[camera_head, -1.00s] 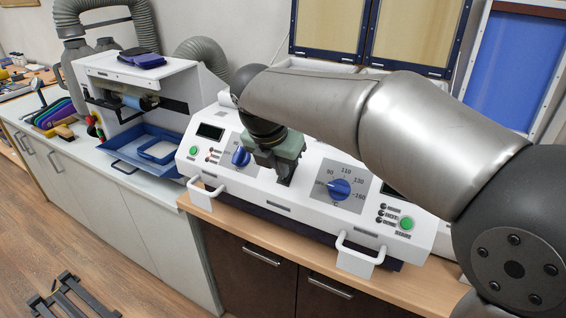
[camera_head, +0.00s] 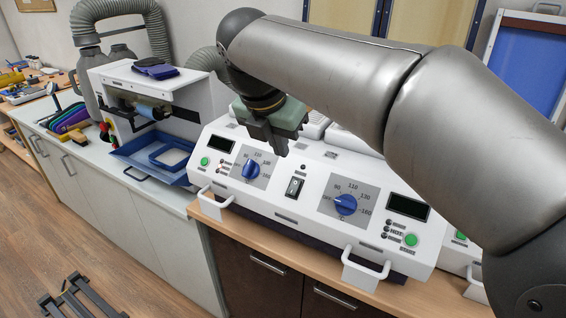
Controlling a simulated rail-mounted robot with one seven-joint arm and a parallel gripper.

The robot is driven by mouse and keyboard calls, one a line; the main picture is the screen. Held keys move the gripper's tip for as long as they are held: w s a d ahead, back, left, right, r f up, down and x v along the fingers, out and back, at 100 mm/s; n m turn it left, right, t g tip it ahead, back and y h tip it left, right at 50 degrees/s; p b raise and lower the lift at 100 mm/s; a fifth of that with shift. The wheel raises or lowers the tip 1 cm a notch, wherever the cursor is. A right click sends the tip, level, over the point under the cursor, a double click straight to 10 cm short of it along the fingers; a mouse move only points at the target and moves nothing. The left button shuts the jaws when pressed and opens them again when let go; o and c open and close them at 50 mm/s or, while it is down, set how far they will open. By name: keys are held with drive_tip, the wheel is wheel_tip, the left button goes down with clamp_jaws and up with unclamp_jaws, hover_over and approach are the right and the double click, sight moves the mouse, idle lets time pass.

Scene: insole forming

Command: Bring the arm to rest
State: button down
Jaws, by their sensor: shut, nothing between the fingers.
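My gripper (camera_head: 282,148) is at the end of my grey arm, which reaches in from the right. Its dark fingers are shut with nothing between them. Part of the machine's top is hidden behind my gripper and arm.
A white grinding machine (camera_head: 190,95) with a blue tray (camera_head: 140,158) stands at the left. White handles (camera_head: 366,270) stick out from the heating machine's front. The wooden counter edge (camera_head: 440,300) runs below.

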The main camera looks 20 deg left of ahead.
drive_tip(key=shift+v, duration=0.95)
drive_tip(key=shift+w, duration=0.2)
drive_tip(key=s+d+f+m+g, duration=0.1)
drive_tip(key=s+d+f+m, duration=0.1)
drive_tip(key=d+f+m, duration=0.55)
drive_tip(key=s+d+f+m+g, duration=0.15)
drive_tip(key=d+f+m, duration=0.25)
drive_tip(key=d+m, duration=0.55)
drive_tip(key=s+d+f+m+y, duration=0.1)
drive_tip(key=s+d+f+m, duration=1.1)
drive_tip(key=m, duration=0.4)
drive_tip(key=shift+s+d+f+g, duration=0.4)
drive_tip(key=shift+s+d+g, duration=0.05)
drive_tip(key=shift+s+d, duration=0.1)
